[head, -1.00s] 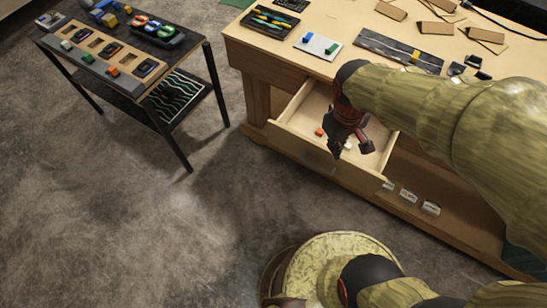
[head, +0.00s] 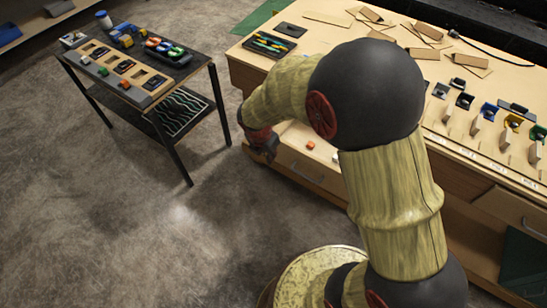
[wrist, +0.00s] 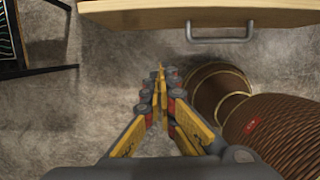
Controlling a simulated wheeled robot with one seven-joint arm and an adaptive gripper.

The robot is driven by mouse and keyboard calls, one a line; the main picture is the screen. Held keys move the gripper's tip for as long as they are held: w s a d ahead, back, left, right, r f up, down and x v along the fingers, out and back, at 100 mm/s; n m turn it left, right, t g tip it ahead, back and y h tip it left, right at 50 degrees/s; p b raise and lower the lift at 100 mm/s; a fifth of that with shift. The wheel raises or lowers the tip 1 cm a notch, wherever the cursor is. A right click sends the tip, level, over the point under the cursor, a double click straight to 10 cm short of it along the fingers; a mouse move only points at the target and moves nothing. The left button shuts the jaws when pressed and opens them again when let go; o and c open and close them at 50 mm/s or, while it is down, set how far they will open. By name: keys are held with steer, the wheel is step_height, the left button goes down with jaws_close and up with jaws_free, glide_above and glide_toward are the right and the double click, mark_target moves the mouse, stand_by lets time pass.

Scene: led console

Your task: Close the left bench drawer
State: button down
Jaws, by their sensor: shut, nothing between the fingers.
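The left bench drawer (head: 318,176) stands open, pulled out from the wooden bench. A small orange block and a pale one lie inside it. My arm hides much of the drawer in the head view. The drawer's front board (wrist: 190,16) with its grey bar handle (wrist: 220,36) crosses the top of the wrist view. My gripper (wrist: 160,80) is shut and empty, its fingertips together over bare floor, apart from the handle. In the head view my gripper (head: 264,150) is near the drawer's left front corner, partly hidden by my arm.
A black side table (head: 196,72) with trays and coloured parts stands to the left. The bench top (head: 460,62) holds cardboard pieces, tools and a row of coloured holders. Another drawer (head: 514,211) is at the right. The floor (head: 130,235) in front is clear.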

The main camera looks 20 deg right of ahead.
steer(key=w+d+f+b, duration=0.1)
steer(key=f, duration=0.2)
steer(key=w+d+f+b, duration=0.1)
steer(key=d+f, duration=0.1)
steer(key=f, duration=0.1)
steer(key=w+d+f+b, duration=0.1)
steer(key=w+d+f, duration=0.1)
steer(key=f, duration=0.1)
steer(key=shift+d, duration=0.1)
stand_by(0.3)
steer(key=shift+w+d+r, duration=0.1)
steer(key=shift+w+d, duration=0.05)
steer(key=w+d+p, duration=0.3)
steer(key=w+d, duration=0.2)
steer(key=d, duration=0.2)
steer(key=w+d+p, duration=0.4)
steer(key=w+d, duration=0.2)
steer(key=d, duration=0.1)
steer(key=w+d+p, duration=0.4)
steer(key=w+d, duration=0.1)
steer(key=d, duration=0.2)
steer(key=shift+w, duration=0.15)
